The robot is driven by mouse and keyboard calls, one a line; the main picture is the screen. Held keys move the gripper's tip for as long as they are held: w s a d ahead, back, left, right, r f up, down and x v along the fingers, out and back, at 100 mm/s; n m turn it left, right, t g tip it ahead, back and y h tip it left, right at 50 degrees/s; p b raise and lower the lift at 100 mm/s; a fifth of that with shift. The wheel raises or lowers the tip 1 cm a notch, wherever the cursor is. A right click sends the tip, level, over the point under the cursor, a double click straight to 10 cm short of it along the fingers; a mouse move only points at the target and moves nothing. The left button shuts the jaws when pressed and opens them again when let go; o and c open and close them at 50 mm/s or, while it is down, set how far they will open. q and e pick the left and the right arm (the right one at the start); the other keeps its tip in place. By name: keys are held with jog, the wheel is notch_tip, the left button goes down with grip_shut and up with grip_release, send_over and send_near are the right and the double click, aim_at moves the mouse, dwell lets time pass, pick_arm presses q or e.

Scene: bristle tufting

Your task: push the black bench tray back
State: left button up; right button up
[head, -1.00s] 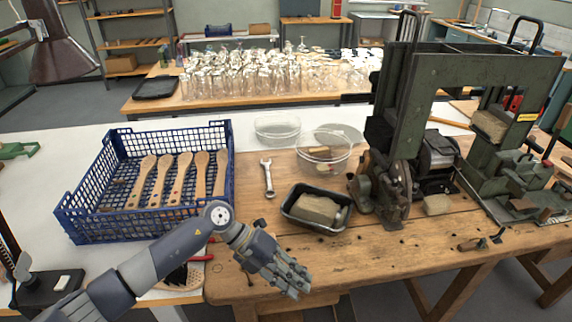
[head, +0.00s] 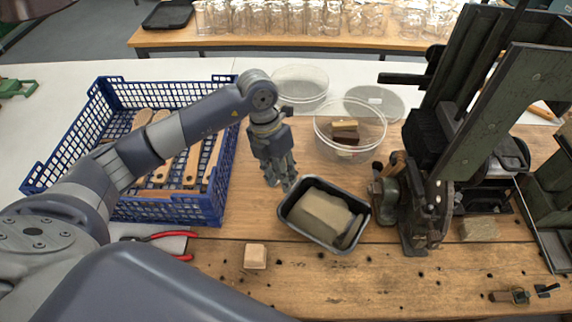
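The black bench tray (head: 290,222) sits on the wooden bench at the centre of the head view. It holds a large tan block (head: 322,214) and a thinner piece beside it. My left gripper (head: 283,186) points down at the tray's back left corner, with its fingertips very close to the rim. I cannot tell whether they touch it. The fingers look close together, but their opening is not clear, and nothing shows held in them. My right gripper is not in view.
Behind the tray stands a clear bowl (head: 350,128) with small blocks. A green press (head: 432,195) stands close on the right. A blue crate (head: 205,208) with wooden brush handles is on the left. A small wooden block (head: 255,256) lies in front.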

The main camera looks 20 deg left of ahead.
aim_at(287, 199)
pick_arm(q)
jog(key=p+x, duration=0.1)
jog(key=x, duration=0.2)
jog(key=shift+s+d+f, duration=0.1)
jog(key=shift+d+f, duration=0.05)
jog(key=shift+f, duration=0.15)
jog(key=p+x, duration=0.1)
jog(key=x, duration=0.4)
jog(key=shift+f, duration=0.2)
jog(key=shift+x, duration=0.8)
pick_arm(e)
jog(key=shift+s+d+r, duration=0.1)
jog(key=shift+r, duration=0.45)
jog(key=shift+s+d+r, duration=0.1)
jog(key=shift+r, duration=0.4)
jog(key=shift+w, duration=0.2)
pick_arm(q)
grip_shut()
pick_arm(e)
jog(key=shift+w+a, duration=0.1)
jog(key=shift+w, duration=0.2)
